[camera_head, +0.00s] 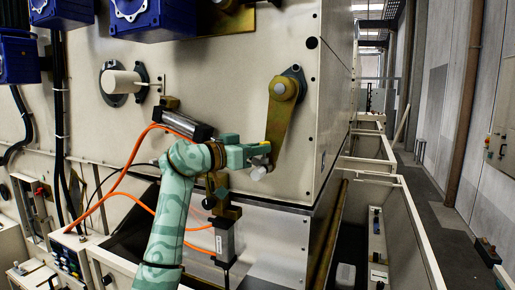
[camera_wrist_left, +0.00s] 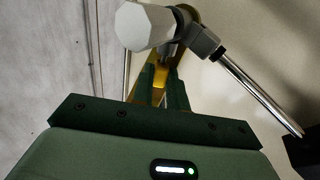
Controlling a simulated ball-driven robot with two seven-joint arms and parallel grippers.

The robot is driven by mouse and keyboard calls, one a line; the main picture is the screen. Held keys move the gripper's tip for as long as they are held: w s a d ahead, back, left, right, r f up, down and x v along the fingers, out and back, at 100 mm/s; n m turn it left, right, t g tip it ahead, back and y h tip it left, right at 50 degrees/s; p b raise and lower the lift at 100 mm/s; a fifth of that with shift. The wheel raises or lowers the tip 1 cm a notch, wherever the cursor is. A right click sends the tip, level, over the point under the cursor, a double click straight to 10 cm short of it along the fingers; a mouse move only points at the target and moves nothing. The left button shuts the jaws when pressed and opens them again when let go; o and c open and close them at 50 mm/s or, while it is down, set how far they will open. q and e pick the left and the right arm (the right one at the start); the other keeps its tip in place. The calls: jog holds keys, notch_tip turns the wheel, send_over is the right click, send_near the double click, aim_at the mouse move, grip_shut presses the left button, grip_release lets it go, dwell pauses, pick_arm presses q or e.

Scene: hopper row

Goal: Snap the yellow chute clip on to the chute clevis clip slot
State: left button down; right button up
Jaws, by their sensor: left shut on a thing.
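My left gripper (camera_head: 262,150) is at the lower end of the brass lever (camera_head: 276,122) on the cream housing. In the left wrist view its dark green fingers (camera_wrist_left: 160,85) are shut, with a narrow yellow piece (camera_wrist_left: 158,92) between them that looks like the chute clip. The clip cannot be made out in the head view. A grey clevis (camera_wrist_left: 206,46) at the end of a bright rod (camera_wrist_left: 250,85) is just beyond and right of the fingertips. A white knob (camera_wrist_left: 143,26) sits beside it. The clip slot is not clearly visible. My right gripper is not in view.
An air cylinder (camera_head: 187,124) with an orange hose (camera_head: 128,170) is left of the lever. A second cylinder (camera_head: 225,240) hangs below my gripper. Blue motors (camera_head: 62,12) are overhead. An open-topped trough (camera_head: 405,220) and walkway lie to the right.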

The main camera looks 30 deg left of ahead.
pick_arm(q)
jog(key=shift+f, duration=0.35)
jog(key=shift+f, duration=0.4)
jog(key=c, duration=1.3)
grip_release()
jog(key=shift+w+r, duration=0.15)
jog(key=b+v, duration=0.6)
jog(key=v, duration=1)
jog(key=shift+a, duration=0.1)
